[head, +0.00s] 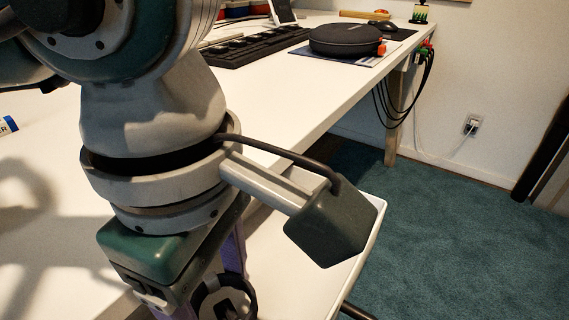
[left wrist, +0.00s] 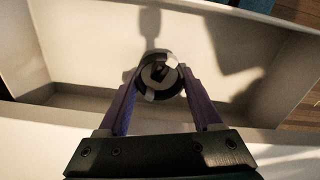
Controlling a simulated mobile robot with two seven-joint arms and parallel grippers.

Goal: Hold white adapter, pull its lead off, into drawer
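My left gripper (left wrist: 161,95) points down over the open white drawer (left wrist: 85,35), beside the desk edge. Between its two purple fingertips is a dark, ring-shaped coil (left wrist: 142,82) with pale grey-white parts inside. The fingers appear shut on it. In the head view the same coil (head: 207,303) shows at the bottom, partly cut off and below my wrist. I cannot tell whether its pale part is the white adapter or how any lead is joined to it. My right gripper is not in view.
The white desk (head: 300,100) fills the middle. A black keyboard (head: 255,47), a round black case (head: 345,39) and a mouse (head: 392,27) lie towards the back. Black cables (head: 380,105) hang from the far edge. A wall outlet (head: 472,124) is at the right. The drawer's visible floor looks empty.

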